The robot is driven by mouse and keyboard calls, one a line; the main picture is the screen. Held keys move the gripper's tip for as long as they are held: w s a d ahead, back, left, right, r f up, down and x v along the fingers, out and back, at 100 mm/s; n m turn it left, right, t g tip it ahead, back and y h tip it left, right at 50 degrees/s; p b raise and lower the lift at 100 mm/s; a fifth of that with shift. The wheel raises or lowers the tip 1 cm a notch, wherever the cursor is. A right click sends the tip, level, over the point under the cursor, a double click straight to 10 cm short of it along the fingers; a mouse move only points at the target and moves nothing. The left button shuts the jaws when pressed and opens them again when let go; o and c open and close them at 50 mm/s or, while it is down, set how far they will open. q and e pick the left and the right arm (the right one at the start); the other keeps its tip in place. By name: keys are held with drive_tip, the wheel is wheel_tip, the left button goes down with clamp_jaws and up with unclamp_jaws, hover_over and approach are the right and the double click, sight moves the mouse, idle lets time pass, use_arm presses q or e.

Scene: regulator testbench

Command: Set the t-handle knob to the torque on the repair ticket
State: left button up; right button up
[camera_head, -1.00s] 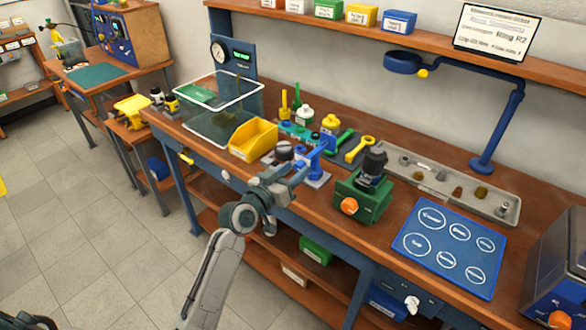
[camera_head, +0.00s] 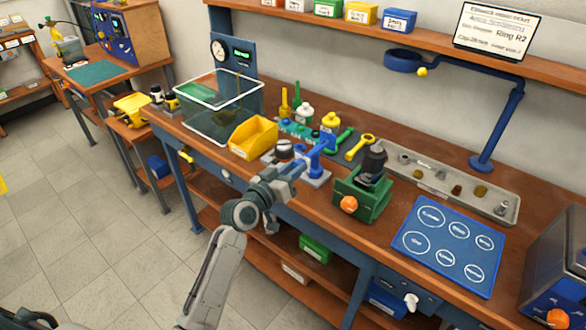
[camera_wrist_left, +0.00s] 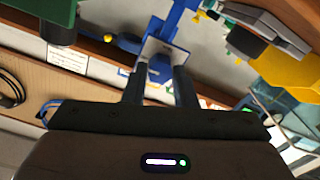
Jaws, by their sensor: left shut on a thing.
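The blue t-handle (camera_head: 318,157) stands on a small light base (camera_head: 318,181) near the bench's front edge, left of the green vise-like fixture. My left gripper (camera_head: 299,166) reaches it from the front left and is shut on it. In the left wrist view the blue handle (camera_wrist_left: 156,60) shows between the two dark fingers (camera_wrist_left: 160,84). The fingers hide part of it, and I cannot read any torque scale. The repair ticket (camera_head: 498,32) stands on the shelf at the upper right; "Ring R2" shows on it, and its smaller lines are too blurred to read. My right gripper is not in view.
The green fixture (camera_head: 352,199) with an orange knob (camera_head: 348,204) is close on the right. A yellow bin (camera_head: 253,137) and a dark-topped grey part (camera_head: 284,149) are close on the left. A blue mat (camera_head: 448,247) and a grey tray (camera_head: 440,187) lie farther right.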

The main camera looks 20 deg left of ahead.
use_arm(q)
drive_tip(key=shift+f+n+p, duration=0.1)
drive_tip(key=shift+n+p, duration=3.45)
drive_tip(key=shift+n, duration=4.75)
drive_tip(key=o, duration=1)
drive_tip(key=shift+s+a+f, duration=0.1)
